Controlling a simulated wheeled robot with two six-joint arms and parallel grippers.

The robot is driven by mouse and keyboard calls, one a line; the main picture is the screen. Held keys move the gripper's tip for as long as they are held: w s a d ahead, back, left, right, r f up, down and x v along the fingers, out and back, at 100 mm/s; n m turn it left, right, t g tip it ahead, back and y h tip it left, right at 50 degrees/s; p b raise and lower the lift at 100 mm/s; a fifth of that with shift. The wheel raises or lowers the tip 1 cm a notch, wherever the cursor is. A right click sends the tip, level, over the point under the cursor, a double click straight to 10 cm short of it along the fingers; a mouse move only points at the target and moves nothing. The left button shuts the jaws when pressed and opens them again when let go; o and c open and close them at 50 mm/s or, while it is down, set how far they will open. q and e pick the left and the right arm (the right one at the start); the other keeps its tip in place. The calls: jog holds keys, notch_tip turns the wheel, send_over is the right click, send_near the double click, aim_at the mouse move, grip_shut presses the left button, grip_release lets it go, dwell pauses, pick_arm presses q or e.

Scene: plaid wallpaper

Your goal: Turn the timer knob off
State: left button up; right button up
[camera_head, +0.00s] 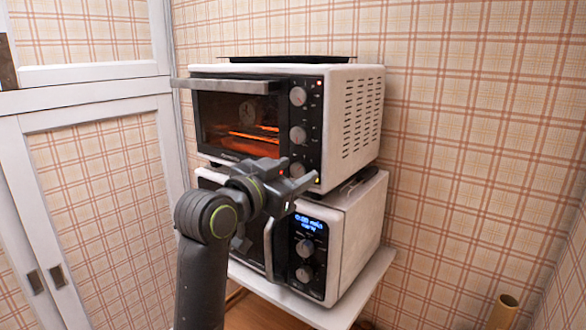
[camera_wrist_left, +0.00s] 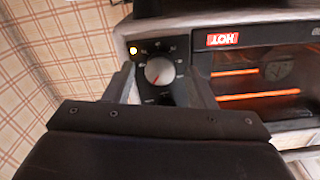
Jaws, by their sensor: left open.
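The upper white toaster oven (camera_head: 362,80) has a black panel with three round grey knobs: a top knob (camera_head: 298,96), a middle knob (camera_head: 298,134) and a bottom knob (camera_head: 297,170). My left gripper (camera_head: 301,169) is open in front of the bottom knob. A yellow light (camera_wrist_left: 133,50) glows beside that knob. The knob labels are too small to read.
The oven's glass door (camera_head: 235,115) is shut, with orange glowing heaters inside. A second oven (camera_head: 350,235) with a blue display (camera_head: 310,222) stands beneath it on a white shelf (camera_head: 330,315). A white cupboard (camera_head: 90,100) is on the left, and plaid wall on the right.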

pick_arm(q)
jog(key=shift+w+d, duration=0.1)
jog(key=shift+w, duration=0.05)
jog(key=c, duration=1)
jog(key=shift+o, duration=0.2)
jog(key=n+p, duration=0.5)
jog(key=shift+r, duration=0.2)
jog(key=n+p, duration=0.3)
jog(key=shift+f+n+p, duration=0.15)
jog(key=shift+n+p, duration=0.35)
jog(key=shift+n, duration=0.1)
